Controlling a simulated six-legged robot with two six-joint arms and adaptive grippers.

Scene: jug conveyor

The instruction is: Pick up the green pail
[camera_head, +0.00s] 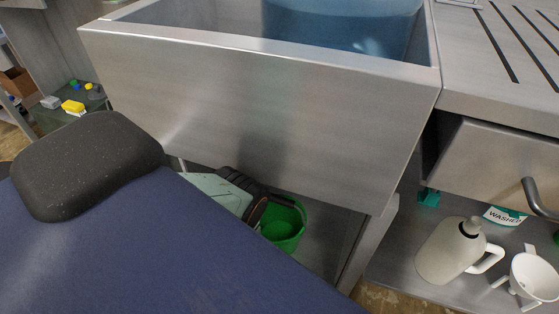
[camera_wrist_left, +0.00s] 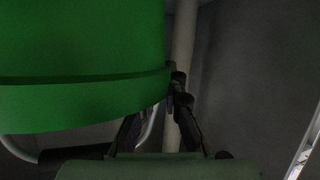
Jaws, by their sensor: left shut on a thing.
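The green pail (camera_head: 285,228) stands under the front of the steel sink, partly hidden by my left arm. In the left wrist view the pail (camera_wrist_left: 80,55) fills the upper left, close to the camera, with its rim band and a pale wire handle (camera_wrist_left: 20,150) below. My left gripper (camera_head: 266,204) reaches the pail's near left edge. In the left wrist view its dark fingers (camera_wrist_left: 178,100) are closed at the end of the rim band. My right gripper is in neither view.
The steel sink (camera_head: 250,105) overhangs the pail and holds a blue container (camera_head: 345,22). A steel leg (camera_head: 365,240) stands right of the pail. A cream jug (camera_head: 450,250) and a white funnel-like vessel (camera_head: 533,278) sit on the right shelf below an open drawer (camera_head: 500,165).

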